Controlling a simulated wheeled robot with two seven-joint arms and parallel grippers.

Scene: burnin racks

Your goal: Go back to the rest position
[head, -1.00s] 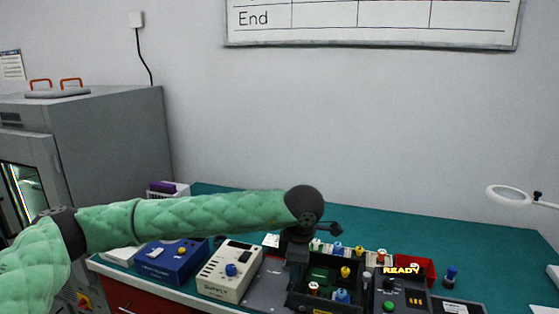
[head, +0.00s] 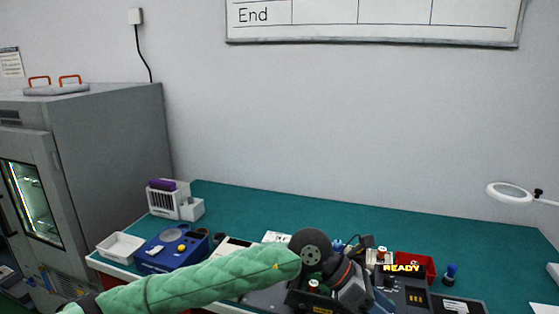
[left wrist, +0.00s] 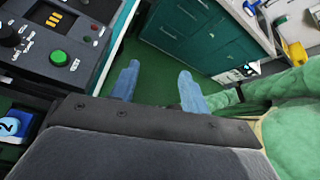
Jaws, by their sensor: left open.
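My left arm, in a green quilted sleeve, comes in from the left in the head view and ends in a dark and grey wrist over the front of the bench. In the left wrist view my left gripper (left wrist: 158,86) has two blue fingers set wide apart with nothing between them. Green floor and teal drawers (left wrist: 190,30) show beyond the fingers. In the head view the fingers are hard to make out. My right gripper is not in view.
A control box (head: 415,296) with a READY display stands right of the wrist; its green button (left wrist: 58,57) shows in the left wrist view. The bench's back (head: 290,212) is clear.

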